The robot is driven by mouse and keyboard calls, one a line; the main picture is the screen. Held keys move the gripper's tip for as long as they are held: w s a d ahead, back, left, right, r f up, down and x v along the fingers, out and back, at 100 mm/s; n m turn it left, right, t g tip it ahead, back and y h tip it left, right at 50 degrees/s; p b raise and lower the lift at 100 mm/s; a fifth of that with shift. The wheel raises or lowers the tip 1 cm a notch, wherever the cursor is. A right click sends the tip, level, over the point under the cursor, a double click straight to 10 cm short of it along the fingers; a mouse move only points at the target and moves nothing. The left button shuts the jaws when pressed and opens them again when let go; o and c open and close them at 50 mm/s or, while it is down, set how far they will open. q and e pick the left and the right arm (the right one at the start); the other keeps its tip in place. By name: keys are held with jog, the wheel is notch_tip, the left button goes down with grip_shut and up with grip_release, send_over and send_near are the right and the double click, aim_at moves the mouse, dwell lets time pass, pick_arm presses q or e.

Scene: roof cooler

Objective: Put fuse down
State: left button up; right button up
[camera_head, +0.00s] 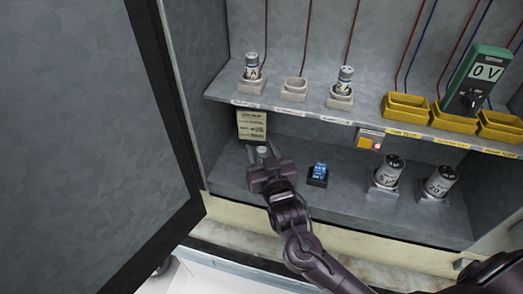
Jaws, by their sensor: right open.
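My right gripper (262,156) reaches into the cabinet over the left part of the lower floor, below the shelf. Its jaws are open. A pale, fuse-like cylinder (262,151) shows between the fingertips; its lower part is hidden by the gripper, so I cannot tell whether it touches the floor. On the shelf, one silver fuse (252,67) stands in the left socket and another fuse (345,75) stands in the right socket. The middle socket (294,88) is empty. My left gripper is not in view.
A green meter (480,78) reading "0 V" stands by the yellow trays (407,108). Below are a blue part in a black holder (317,182) and two grey cylinders (389,171) (440,181). A notice card (252,125) is behind the gripper. The open door (75,140) fills the left.

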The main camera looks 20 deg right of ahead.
jog(key=shift+r, duration=0.1)
jog(key=shift+s+r, duration=0.1)
jog(key=shift+r, duration=0.05)
jog(key=s+b, duration=0.2)
jog(key=s, duration=0.9)
jog(key=shift+s, duration=0.4)
